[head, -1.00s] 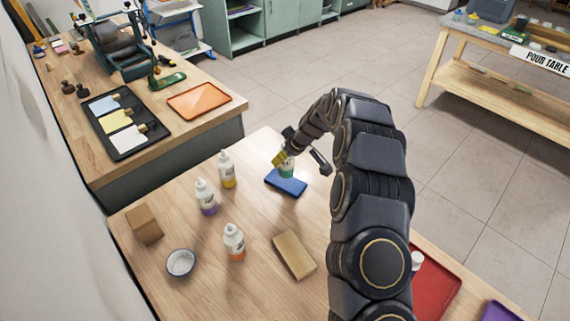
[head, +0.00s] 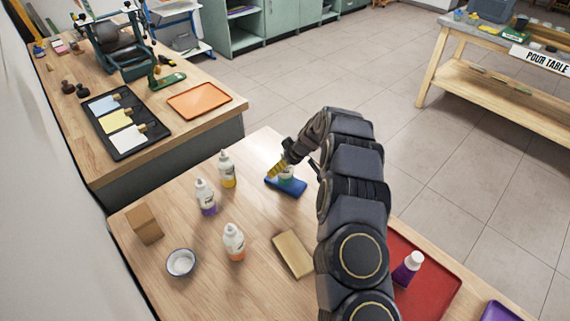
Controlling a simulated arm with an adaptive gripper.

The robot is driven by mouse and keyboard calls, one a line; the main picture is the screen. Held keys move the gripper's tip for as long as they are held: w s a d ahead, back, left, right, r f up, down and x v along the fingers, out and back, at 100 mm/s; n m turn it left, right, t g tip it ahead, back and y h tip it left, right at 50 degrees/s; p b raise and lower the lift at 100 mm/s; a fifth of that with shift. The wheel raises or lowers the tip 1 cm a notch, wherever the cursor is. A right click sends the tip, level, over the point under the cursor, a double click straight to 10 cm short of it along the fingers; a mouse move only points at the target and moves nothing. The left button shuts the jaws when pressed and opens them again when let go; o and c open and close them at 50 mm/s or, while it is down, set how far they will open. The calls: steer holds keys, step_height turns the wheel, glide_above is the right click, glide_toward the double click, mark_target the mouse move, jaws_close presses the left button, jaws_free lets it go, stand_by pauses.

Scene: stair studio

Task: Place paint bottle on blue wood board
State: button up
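The blue wood board (head: 297,189) lies flat on the near table. A paint bottle with a green lower part (head: 287,174) shows on the board, its upper part hidden by my gripper. My gripper (head: 295,168) is low over the board at the bottle. A yellow-faced finger is at the bottle's left, and a dark finger shows apart from it on the right, partly hidden by my arm. The gripper looks open around the bottle. Other paint bottles stand on the table: yellow (head: 227,170), purple (head: 206,198) and orange (head: 234,243).
A tan block (head: 293,254), a white bowl (head: 181,263) and a brown block (head: 145,224) are on the same table. A red tray (head: 433,291) with a purple bottle (head: 408,268) is at the right. The side table holds an orange tray (head: 199,101).

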steer(key=v, duration=1.2)
steer(key=shift+r, duration=0.2)
steer(key=s+r+m+g, duration=0.1)
steer(key=s+r+g, duration=0.1)
steer(key=s+r, duration=0.5)
steer(key=s+r+m+g, duration=0.1)
steer(key=s+r, duration=0.3)
steer(key=s, duration=0.6)
steer(key=s+d+r+m+g+h, duration=0.1)
steer(key=s+d+m+h, duration=0.1)
steer(key=s, duration=1)
steer(key=s+d+r+m+g+h, duration=0.1)
steer(key=s+d+m, duration=0.4)
steer(key=s, duration=0.8)
steer(key=shift+s+d+g+h, duration=0.25)
steer(key=shift+d+g+h, duration=0.25)
steer(key=shift+d, duration=0.1)
